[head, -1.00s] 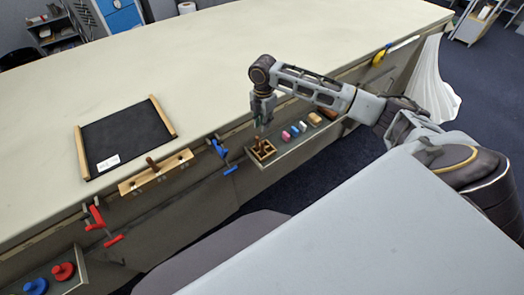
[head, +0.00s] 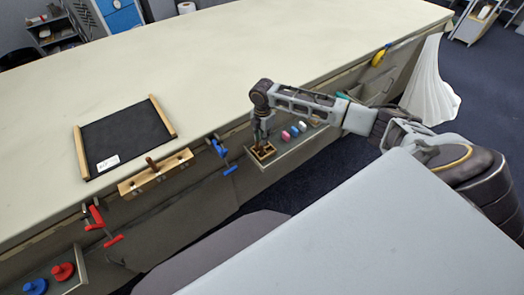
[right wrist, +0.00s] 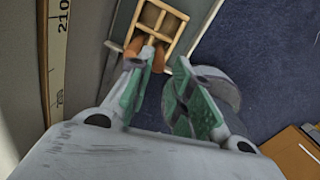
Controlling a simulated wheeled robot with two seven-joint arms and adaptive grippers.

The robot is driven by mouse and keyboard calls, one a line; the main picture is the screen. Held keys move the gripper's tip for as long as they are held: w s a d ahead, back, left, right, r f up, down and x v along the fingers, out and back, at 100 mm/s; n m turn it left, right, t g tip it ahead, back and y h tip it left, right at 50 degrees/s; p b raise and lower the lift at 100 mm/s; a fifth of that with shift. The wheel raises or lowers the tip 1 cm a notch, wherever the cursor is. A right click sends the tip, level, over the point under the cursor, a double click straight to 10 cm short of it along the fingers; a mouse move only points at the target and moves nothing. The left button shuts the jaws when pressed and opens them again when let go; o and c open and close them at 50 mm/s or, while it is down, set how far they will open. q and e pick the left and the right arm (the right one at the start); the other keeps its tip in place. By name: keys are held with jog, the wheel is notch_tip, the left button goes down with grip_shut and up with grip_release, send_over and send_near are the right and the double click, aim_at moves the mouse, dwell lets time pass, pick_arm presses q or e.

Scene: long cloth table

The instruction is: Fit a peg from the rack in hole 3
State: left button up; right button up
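The rack (head: 262,152), a small wooden frame with square compartments, sits on the side shelf below the table edge. Brown pegs (right wrist: 158,56) stand in it, partly hidden by my gripper. The wooden hole block (head: 132,187) is fixed along the table's front edge; one brown peg (head: 152,163) stands up near its middle. The hole numbers are too small to read. My right gripper (head: 262,137) points down just over the rack. In the right wrist view its green-padded fingers (right wrist: 163,92) are apart, with the pegs just beyond the left fingertip. My left gripper is out of view.
A blue clamp (head: 222,157) and a red clamp (head: 101,224) hang on the table edge either side of the block. Coloured pieces (head: 294,131) lie on the shelf right of the rack. A black mat (head: 122,135) lies on the table; the rest is clear.

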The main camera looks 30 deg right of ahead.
aim_at(262, 150)
jog(key=shift+a+f, duration=0.15)
jog(key=shift+f, duration=2.45)
grip_shut()
